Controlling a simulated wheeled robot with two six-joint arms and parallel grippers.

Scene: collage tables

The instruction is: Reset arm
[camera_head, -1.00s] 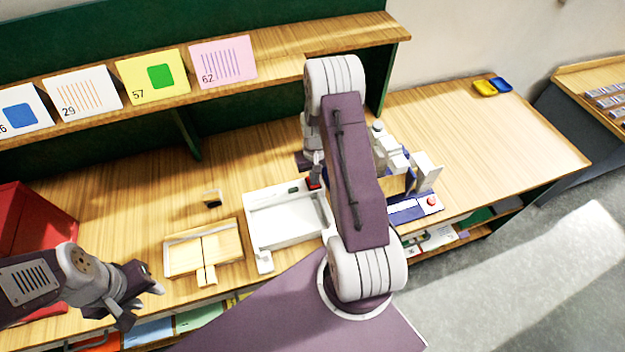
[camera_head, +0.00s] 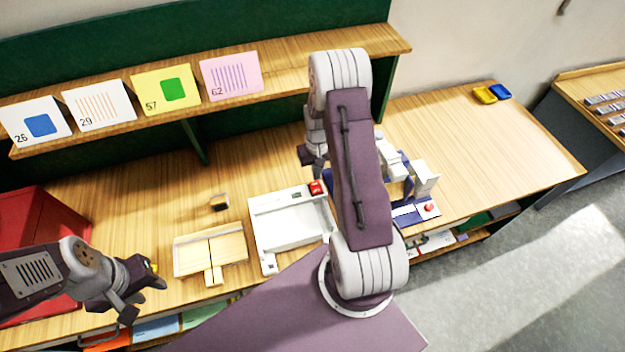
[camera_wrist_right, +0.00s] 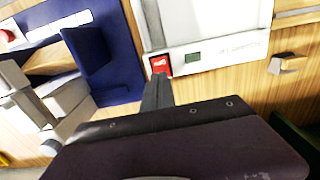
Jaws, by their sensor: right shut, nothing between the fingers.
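My right arm (camera_head: 360,170) rises across the middle of the head view. Its gripper (camera_head: 316,172) hangs beyond the red switch (camera_head: 316,187) of a white tray-like device (camera_head: 254,235), partly hidden by the arm. In the right wrist view the right gripper (camera_wrist_right: 157,92) is shut and empty, its tips near the red switch (camera_wrist_right: 161,65) in the picture; I cannot tell the exact gap. My left gripper (camera_head: 150,292) is at the lower left, fingers apart and empty, near the table's front edge.
A wooden tray (camera_head: 177,258) and a small block (camera_head: 219,202) lie left of the white device. A blue machine (camera_head: 404,213) with white parts stands right of it. A red box (camera_head: 60,225) is at far left. Numbered cards (camera_head: 166,88) line the shelf. The right tabletop is mostly clear.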

